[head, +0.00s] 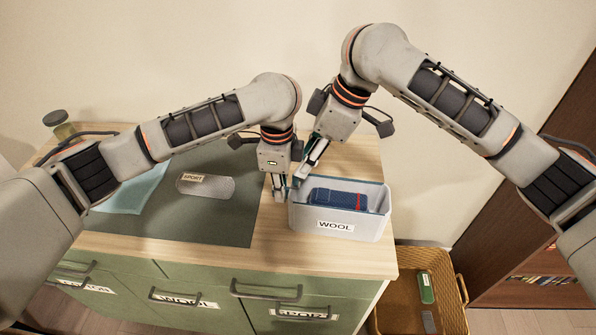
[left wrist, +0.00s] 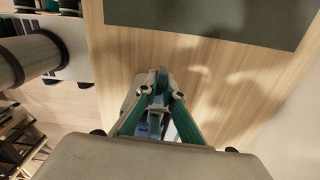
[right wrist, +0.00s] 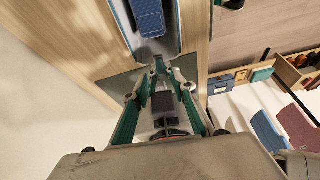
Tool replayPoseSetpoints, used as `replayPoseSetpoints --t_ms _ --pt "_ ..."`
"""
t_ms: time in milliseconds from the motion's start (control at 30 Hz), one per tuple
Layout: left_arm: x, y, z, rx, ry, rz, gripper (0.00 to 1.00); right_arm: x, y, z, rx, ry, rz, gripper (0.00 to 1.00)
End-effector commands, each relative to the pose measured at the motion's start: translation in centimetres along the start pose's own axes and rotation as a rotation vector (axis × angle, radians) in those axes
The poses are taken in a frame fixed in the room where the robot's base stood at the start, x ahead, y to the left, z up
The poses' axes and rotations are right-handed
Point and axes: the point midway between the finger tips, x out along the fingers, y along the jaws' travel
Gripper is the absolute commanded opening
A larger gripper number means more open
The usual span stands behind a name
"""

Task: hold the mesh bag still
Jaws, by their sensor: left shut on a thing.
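I cannot pick out a mesh bag for certain. A blue textured item with a red band (head: 336,199) lies in the grey bin labelled WOOL (head: 338,226); it also shows in the right wrist view (right wrist: 149,17). My left gripper (head: 280,200) points down at the bin's left end and looks shut on its wall, though the contact is partly hidden. Its fingers are close together in the left wrist view (left wrist: 159,82). My right gripper (head: 299,180) is just above and beside it, its fingertips nearly together and no held thing visible.
A dark mat (head: 232,215) left of the bin carries a grey flat piece labelled SPORT (head: 218,189) and a pale blue cloth (head: 138,196). A jar (head: 62,126) stands at the back left. A wicker basket (head: 395,318) stands right of the green cabinet (head: 200,275).

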Motion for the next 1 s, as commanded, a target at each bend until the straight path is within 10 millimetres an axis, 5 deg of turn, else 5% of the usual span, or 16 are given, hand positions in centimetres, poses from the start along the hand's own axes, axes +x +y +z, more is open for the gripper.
replayPoseSetpoints --t_ms 300,700,800,1000 --pt "0.0 0.0 0.0 0.000 0.000 0.000 0.00 4.3 0.0 0.0 0.002 0.001 -0.001 0.26" --pt "0.0 0.0 0.0 0.000 0.000 0.000 0.00 4.9 0.1 0.0 0.001 0.001 0.001 0.26" --pt "0.0 0.0 0.0 0.000 0.000 0.000 0.00 4.8 0.1 0.0 0.001 0.001 0.001 0.00" --pt "0.0 0.0 0.0 0.000 0.000 0.000 0.00 4.8 0.1 0.0 0.001 0.001 0.001 0.00"
